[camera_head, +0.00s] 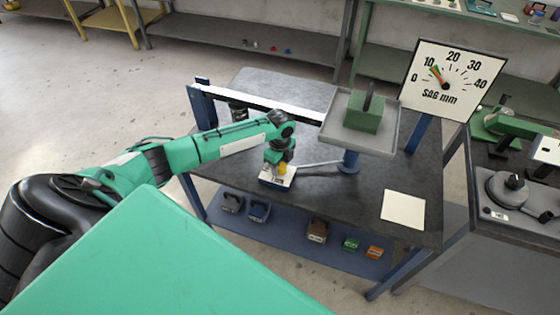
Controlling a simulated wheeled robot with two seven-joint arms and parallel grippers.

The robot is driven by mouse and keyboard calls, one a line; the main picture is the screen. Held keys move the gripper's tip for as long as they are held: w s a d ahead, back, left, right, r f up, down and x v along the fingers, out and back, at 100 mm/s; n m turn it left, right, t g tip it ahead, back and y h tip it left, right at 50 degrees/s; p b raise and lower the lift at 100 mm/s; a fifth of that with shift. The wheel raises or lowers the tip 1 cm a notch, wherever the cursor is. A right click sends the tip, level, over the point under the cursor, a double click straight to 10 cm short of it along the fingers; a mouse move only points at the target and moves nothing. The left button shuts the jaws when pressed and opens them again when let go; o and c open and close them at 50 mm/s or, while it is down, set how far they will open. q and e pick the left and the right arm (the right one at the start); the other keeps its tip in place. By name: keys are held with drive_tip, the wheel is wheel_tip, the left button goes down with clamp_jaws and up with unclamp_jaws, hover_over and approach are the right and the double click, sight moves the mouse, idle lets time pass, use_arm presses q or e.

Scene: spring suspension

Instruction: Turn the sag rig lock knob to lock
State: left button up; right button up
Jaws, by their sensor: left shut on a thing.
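The sag rig stands on a dark table (330,192). Its lock knob (283,169) looks yellow and sits on a small white-topped box (272,181) near the table's front edge. My left gripper (281,166) reaches down from above and is shut on the knob, hiding much of it. The knob's angle and any lock marking are too small to read. A green block weight (364,112) with a dark handle rests on the rig's grey tray (391,140). The SAG mm dial (452,80) behind it has its needle a little above 10. My right gripper is not in view.
A thin rod (318,163) runs from near the box to the blue post under the tray. A blank cream card (403,210) lies at the table's right. A lower shelf (290,238) holds several small weights. Another bench with equipment (512,190) stands at the right.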

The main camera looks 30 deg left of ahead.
use_arm(q)
drive_tip(key=n+p, duration=0.3)
drive_tip(key=shift+s+r+n, duration=0.1)
drive_tip(key=shift+r+n, duration=0.15)
drive_tip(key=shift+n, duration=0.15)
drive_tip(key=n+p, duration=0.2)
drive_tip(key=n, duration=0.1)
drive_tip(key=shift+n+p, duration=0.3)
drive_tip(key=shift+p, duration=0.1)
drive_tip(key=n+p, duration=0.3)
drive_tip(key=n, duration=0.1)
drive_tip(key=shift+d, duration=0.1)
drive_tip(key=shift+f+n+p, duration=0.15)
drive_tip(key=shift+n+p, duration=0.6)
drive_tip(key=shift+n, duration=0.75)
drive_tip(key=o, duration=1)
